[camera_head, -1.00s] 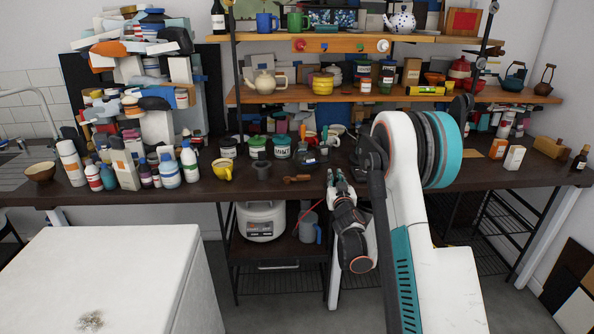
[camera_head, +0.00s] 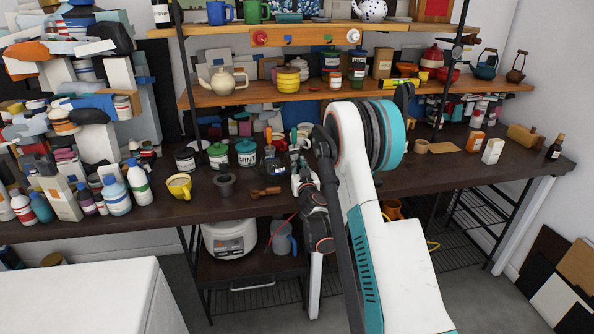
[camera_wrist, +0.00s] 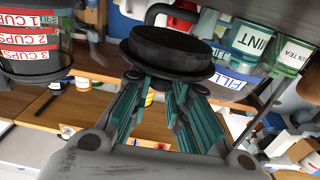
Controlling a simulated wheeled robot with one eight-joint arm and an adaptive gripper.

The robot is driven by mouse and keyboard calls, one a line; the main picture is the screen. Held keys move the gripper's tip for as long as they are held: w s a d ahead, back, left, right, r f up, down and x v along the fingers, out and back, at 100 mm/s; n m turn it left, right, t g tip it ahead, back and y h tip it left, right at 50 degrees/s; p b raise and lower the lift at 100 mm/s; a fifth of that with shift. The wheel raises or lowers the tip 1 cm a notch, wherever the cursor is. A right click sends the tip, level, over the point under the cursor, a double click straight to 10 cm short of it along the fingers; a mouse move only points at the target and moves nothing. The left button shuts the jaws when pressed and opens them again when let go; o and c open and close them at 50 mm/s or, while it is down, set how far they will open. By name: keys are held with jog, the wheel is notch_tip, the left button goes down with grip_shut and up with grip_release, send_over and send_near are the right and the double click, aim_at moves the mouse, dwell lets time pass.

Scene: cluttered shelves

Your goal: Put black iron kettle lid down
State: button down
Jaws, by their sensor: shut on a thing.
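The black iron kettle lid (camera_wrist: 168,52) is a round dark disc with a rim, held in my gripper (camera_wrist: 172,95) in the wrist view. The teal-padded fingers are closed on it from below in that picture, which is upside down. In the head view my gripper (camera_head: 302,178) is over the worktop near its front edge, behind my arm links. I cannot clearly make out the lid in the head view. I cannot clearly identify the kettle it belongs to.
The dark worktop (camera_head: 430,180) has clear room right of my arm. A dark grey pot (camera_head: 225,186), a wooden piece (camera_head: 266,191), a yellow cup (camera_head: 179,186) and a mint jar (camera_head: 246,153) stand left of my gripper. A measuring cup (camera_wrist: 38,45) is close in the wrist view. Shelves (camera_head: 265,97) rise behind.

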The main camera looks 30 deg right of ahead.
notch_tip(320, 180, down, 3)
jog(key=shift+w+f+b, duration=0.1)
jog(key=shift+f+b, duration=0.05)
jog(key=shift+b, duration=0.35)
jog(key=shift+r, duration=0.2)
jog(key=c, duration=1.9)
grip_release()
jog(key=shift+f, duration=0.2)
jog(key=shift+c, duration=0.2)
jog(key=shift+o, duration=0.7)
jog(key=shift+r, duration=0.15)
